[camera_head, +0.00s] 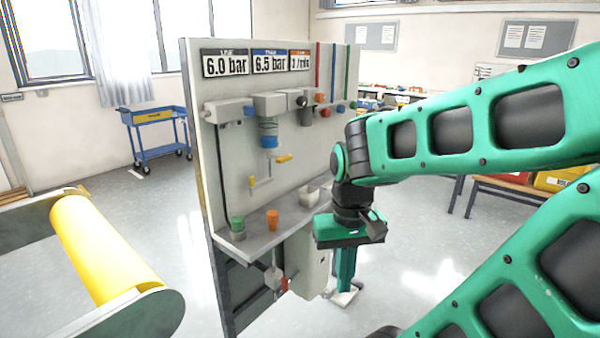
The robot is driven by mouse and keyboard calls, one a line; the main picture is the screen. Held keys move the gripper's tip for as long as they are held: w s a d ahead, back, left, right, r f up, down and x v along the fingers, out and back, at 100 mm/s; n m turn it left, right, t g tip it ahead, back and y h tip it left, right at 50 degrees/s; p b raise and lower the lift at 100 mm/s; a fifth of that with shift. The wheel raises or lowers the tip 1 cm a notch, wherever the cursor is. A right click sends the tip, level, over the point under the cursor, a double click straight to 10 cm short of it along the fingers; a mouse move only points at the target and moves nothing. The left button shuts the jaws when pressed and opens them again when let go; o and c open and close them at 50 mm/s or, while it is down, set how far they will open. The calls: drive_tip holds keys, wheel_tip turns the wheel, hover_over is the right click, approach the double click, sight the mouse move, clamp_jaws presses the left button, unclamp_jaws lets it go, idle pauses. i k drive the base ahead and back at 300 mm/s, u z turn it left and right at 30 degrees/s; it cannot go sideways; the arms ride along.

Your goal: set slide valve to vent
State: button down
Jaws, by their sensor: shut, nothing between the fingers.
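A pale upright panel (225,150) carries a row of pneumatic units. I cannot tell for sure which part is the slide valve. The row holds a grey block (228,110) at left, a unit with a blue-banded bowl (268,128), a black knob (302,102), and small orange, red and blue knobs at right. A yellow-handled fitting (284,158) and a yellow-tipped pipe (257,184) are below. My gripper (345,286) is shut and empty, its green fingers pointing down, in front of the panel's lower right, apart from the upper row.
Readouts (226,63) top the panel. A shelf (255,238) holds a green cup (238,224) and an orange cup (272,219). Red-handled piping (276,281) hangs below. A yellow roller (95,250) stands at left, a blue cart (155,130) behind. Floor between roller and panel is clear.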

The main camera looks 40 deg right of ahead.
sight(246, 110)
drive_tip(key=u, duration=0.4)
drive_tip(key=k, duration=1.3)
drive_tip(key=z, duration=0.7)
drive_tip(key=i, duration=1)
drive_tip(key=u, duration=0.05)
